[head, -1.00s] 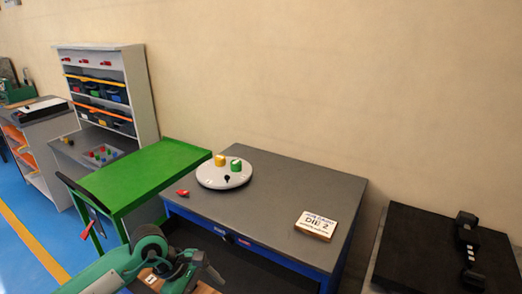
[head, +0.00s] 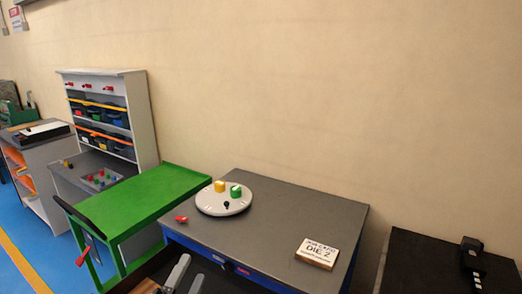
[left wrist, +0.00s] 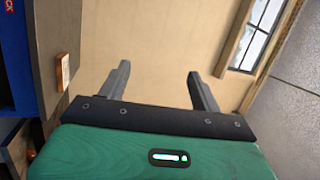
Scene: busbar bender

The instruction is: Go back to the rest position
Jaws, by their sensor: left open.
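My left gripper (head: 187,277) shows at the bottom of the head view, in front of the blue and grey table (head: 290,215). In the left wrist view its two fingers (left wrist: 158,88) stand apart with nothing between them, with the wall behind. My right gripper is not in view.
A white disc (head: 222,205) with yellow and green pieces, a small red piece (head: 181,219) and a DIE 2 sign (head: 317,252) are on the table. A green cart (head: 150,195) stands to its left. A dark surface (head: 425,265) with a black device (head: 471,254) is at the right.

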